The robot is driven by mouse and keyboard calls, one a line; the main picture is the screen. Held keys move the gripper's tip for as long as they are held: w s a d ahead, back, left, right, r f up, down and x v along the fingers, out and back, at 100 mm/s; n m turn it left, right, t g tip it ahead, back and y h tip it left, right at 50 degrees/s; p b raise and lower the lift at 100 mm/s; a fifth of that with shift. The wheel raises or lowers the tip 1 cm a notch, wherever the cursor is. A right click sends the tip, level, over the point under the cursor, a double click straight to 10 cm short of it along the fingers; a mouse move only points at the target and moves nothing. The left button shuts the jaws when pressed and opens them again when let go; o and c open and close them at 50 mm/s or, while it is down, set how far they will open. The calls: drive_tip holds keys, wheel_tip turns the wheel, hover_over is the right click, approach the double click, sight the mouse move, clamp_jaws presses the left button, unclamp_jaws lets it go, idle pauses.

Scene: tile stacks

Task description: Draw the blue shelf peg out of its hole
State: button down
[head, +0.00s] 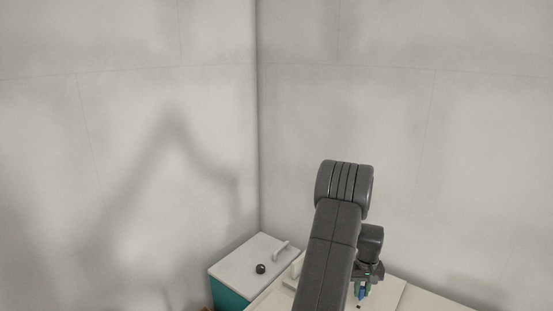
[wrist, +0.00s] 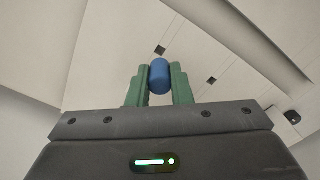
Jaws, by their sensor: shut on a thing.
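The blue shelf peg (wrist: 159,77) is a short rounded cylinder in the wrist view. My gripper (wrist: 159,88) has green fingers, and they are shut on the peg from both sides. In the head view my gripper (head: 362,291) is low at the right, over a white surface, with a bit of blue between the fingers. The peg's far end is hidden, so I cannot tell whether it sits in a hole. Small dark square holes show in the pale panel, one (wrist: 160,49) just beyond the peg and another (wrist: 212,80) to its right.
In the head view a white-topped teal cabinet (head: 229,297) stands in the wall corner. A black knob (head: 261,269) and a white handle (head: 281,247) are on its top. Bare grey walls rise close behind. My arm hides part of the white surface.

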drive_tip(key=shift+r, duration=0.15)
drive_tip(key=shift+r+p, duration=0.55)
drive_tip(key=shift+r, duration=0.85)
